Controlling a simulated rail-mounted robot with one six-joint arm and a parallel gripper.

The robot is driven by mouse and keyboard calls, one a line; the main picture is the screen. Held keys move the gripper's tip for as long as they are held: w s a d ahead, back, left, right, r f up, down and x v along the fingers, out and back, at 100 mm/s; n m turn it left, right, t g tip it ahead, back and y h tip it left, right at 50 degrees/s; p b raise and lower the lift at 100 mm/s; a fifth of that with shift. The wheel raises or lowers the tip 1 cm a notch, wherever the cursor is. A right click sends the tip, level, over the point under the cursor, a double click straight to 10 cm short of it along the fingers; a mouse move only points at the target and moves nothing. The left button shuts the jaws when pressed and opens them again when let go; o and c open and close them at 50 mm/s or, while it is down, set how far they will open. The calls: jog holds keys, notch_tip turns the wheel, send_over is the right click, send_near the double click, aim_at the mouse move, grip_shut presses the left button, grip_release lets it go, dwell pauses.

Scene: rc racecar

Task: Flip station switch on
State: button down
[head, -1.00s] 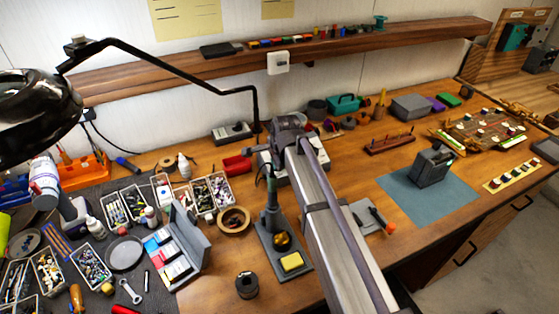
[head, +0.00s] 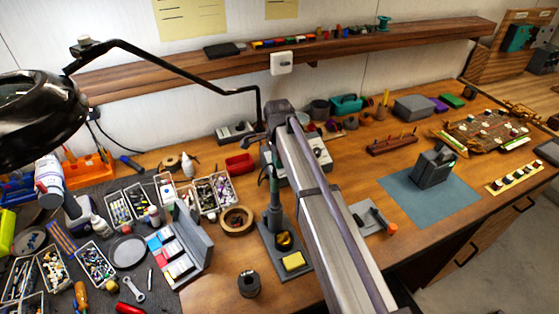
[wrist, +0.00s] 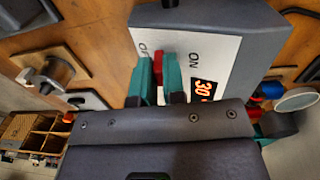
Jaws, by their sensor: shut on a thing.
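The station (wrist: 215,50) fills the top of the wrist view, a grey box with a pale front panel, a lit orange display (wrist: 204,90) and an "ON" label. A second label at the panel's left is partly covered. The red switch (wrist: 157,68) sits on this panel between the two green fingertips of my gripper (wrist: 159,79). The fingers are closed around the switch, one on each side. In the head view the station (head: 318,148) stands at the back of the bench, partly hidden by my arm; the fingertips cannot be made out there.
A soldering iron stand (head: 276,225) with a yellow sponge (head: 293,261) is left of my arm. A red tray (head: 240,163) and parts bins (head: 213,190) lie farther left. A lamp (head: 160,62) arches over the left side. A blue-grey mat (head: 430,205) with a device lies right.

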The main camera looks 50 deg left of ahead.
jog(key=c, duration=1.2)
grip_release()
notch_tip(320, 180, up, 11)
jog(key=p, duration=1)
jog(key=shift+a+f+p, duration=0.15)
jog(key=shift+a+p, duration=0.1)
jog(key=shift+p, duration=0.15)
